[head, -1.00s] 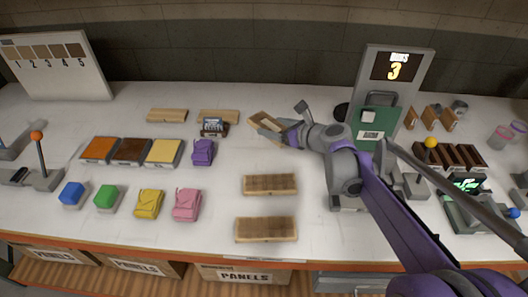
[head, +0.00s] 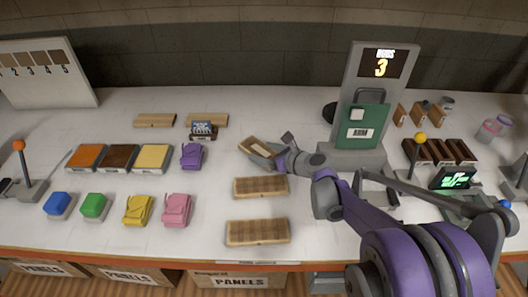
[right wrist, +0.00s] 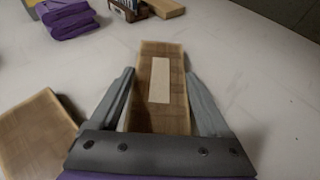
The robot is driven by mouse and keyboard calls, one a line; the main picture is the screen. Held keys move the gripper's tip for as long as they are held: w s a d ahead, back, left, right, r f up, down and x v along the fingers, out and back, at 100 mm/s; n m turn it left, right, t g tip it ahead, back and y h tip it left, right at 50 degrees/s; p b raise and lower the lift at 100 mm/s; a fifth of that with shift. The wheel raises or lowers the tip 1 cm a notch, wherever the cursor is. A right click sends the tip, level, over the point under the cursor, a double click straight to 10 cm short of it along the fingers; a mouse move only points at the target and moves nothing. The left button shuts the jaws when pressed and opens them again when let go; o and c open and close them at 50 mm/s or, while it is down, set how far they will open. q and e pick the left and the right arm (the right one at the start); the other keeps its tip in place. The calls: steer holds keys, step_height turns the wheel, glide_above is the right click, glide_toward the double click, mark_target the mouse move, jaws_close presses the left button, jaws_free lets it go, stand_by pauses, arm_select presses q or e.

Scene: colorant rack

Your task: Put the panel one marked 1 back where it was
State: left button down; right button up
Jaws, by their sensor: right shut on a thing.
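A wooden panel (head: 255,145) with a pale strip on its face is between the fingers of my right gripper (head: 272,153), which is shut on it. The panel is tilted, over the white table behind two flat panels. In the right wrist view the held panel (right wrist: 158,112) lies lengthwise between both fingers (right wrist: 160,100). No number is legible on it. The flat panels are a nearer one (head: 258,232) and a farther one (head: 261,187). Two more panels lie at the back, left (head: 155,120) and right (head: 207,119). My left gripper is not in view.
A numbered sample board (head: 45,80) stands at back left. Colour trays (head: 118,157), purple (head: 191,156), yellow (head: 138,210) and pink (head: 177,209) bundles stand left of the panels. A display stand (head: 368,140) showing 3 is close right of the gripper. The table between bundles and panels is clear.

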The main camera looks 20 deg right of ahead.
steer(key=shift+f, duration=0.2)
steer(key=o, duration=1.4)
steer(key=shift+r, duration=0.3)
steer(key=v, duration=1.2)
steer(key=shift+p, duration=0.4)
